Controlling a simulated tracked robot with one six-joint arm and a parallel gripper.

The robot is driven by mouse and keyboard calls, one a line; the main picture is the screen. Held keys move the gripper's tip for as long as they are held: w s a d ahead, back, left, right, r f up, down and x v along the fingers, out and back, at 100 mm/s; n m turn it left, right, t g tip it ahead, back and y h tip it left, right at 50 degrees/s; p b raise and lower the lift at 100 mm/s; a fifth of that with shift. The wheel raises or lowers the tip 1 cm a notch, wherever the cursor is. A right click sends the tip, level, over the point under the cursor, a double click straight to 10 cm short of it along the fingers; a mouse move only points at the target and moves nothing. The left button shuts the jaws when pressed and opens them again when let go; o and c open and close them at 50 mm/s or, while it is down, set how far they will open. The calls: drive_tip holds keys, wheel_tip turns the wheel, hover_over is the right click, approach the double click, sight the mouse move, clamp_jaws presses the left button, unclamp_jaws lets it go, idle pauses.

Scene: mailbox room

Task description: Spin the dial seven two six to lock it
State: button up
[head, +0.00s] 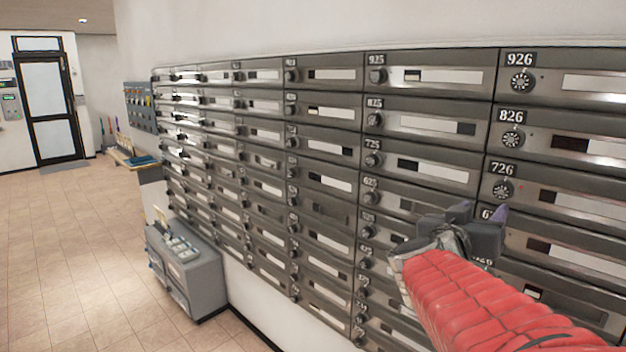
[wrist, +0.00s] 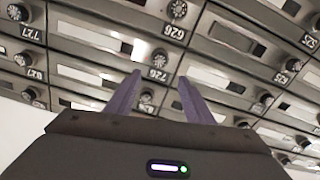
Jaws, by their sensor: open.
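The round dial of box 726 (head: 502,190) is dark with pale marks and sits under its number plate at the right of the head view. In the upside-down wrist view this dial (wrist: 161,60) shows just beyond and between my fingertips, above its plate. My gripper (head: 481,210) is just below and left of the dial in the head view. Its two purple fingers (wrist: 160,76) are spread open with nothing between them. I cannot tell the exact gap in depth to the dial. The dial's setting is too small to read.
Similar dials sit above, at 826 (head: 512,139) and 926 (head: 521,82), and one at 626 (wrist: 178,10) shows in the wrist view. The mailbox wall stretches left. A grey cabinet (head: 185,262) stands below it. The tiled floor (head: 70,250) is open at left.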

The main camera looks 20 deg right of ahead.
sight(500, 192)
drive_tip(key=x, duration=1.2)
drive_tip(key=shift+w+d, duration=0.2)
drive_tip(key=shift+d, duration=0.1)
drive_tip(key=shift+c, duration=0.5)
drive_tip(key=c, duration=0.9)
drive_tip(key=shift+c, duration=0.2)
drive_tip(key=shift+m, duration=0.5)
